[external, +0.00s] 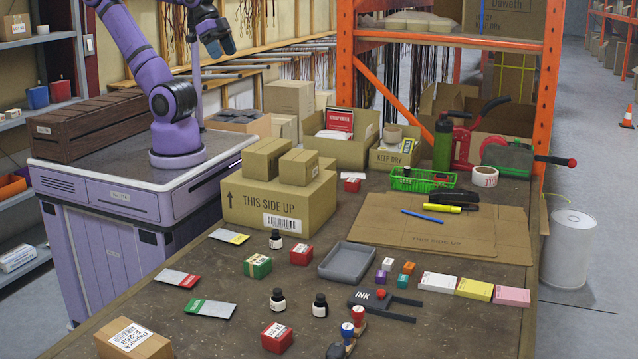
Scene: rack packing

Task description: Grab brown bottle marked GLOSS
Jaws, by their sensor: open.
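Three small dark bottles with pale labels stand upright on the table: one (276,240) beside the cardboard boxes, a second (278,301) nearer the front, and a third (320,306) just right of the second. Their labels are too small to read, so I cannot tell which is marked GLOSS, and all three look nearly black. My gripper (222,47) is open and empty, raised high at the upper left, far above and behind the bottles.
A red-and-white box (277,338) sits in front of the two nearer bottles. A grey tray (347,262), ink stamps (353,320), a green-and-white box (257,266) and another red box (301,254) lie around them. Stacked cartons (279,200) stand behind. An orange rack post (551,90) rises at the right.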

